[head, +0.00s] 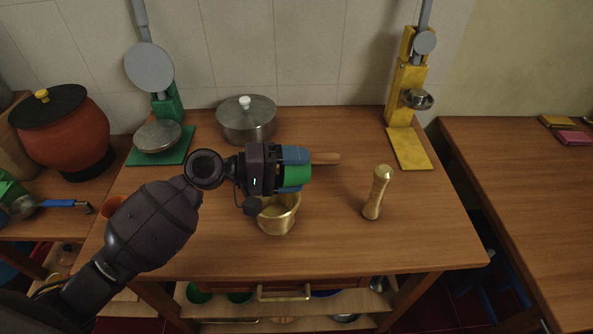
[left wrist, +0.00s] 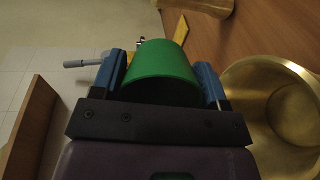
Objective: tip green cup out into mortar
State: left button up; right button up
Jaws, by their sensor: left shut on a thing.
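The green cup (head: 297,177) is held in my left gripper (head: 295,168), above the table and just over the mortar's far side. In the left wrist view the cup (left wrist: 162,72) sits between the two blue fingers (left wrist: 162,85), which are shut on it. The cup appears tilted on its side in the head view; its contents are hidden. The brass mortar (head: 278,218) stands on the table below the gripper, partly covered by it. Its open bowl (left wrist: 285,110) shows at the right of the left wrist view. My right gripper is not in view.
A brass pestle (head: 377,192) stands upright right of the mortar. Green (head: 168,147) and yellow (head: 409,148) stands flank the table's back. The front right of the table is clear.

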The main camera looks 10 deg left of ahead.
pick_arm(q)
jog(key=shift+a+f+h+b, duration=0.15)
jog(key=shift+h+b, duration=0.35)
jog(key=shift+b, duration=0.4)
jog(key=shift+s+a+r+t+h+b, duration=0.15)
jog(key=shift+t+h+b, duration=0.35)
jog(key=shift+b, duration=0.65)
jog(key=shift+r+h+b, duration=0.15)
jog(key=shift+h+b, duration=0.15)
jog(key=shift+b, duration=0.05)
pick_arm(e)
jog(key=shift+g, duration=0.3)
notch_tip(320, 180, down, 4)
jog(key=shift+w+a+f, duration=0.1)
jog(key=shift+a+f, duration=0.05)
pick_arm(q)
jog(key=shift+a+b, duration=0.1)
jog(key=shift+b, duration=0.2)
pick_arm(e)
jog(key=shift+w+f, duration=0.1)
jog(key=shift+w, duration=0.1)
pick_arm(q)
jog(key=shift+r+h+b, duration=0.15)
jog(key=shift+h+b, duration=0.15)
jog(key=shift+h, duration=0.1)
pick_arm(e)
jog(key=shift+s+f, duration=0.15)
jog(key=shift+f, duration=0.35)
pick_arm(q)
jog(key=shift+a+r, duration=0.1)
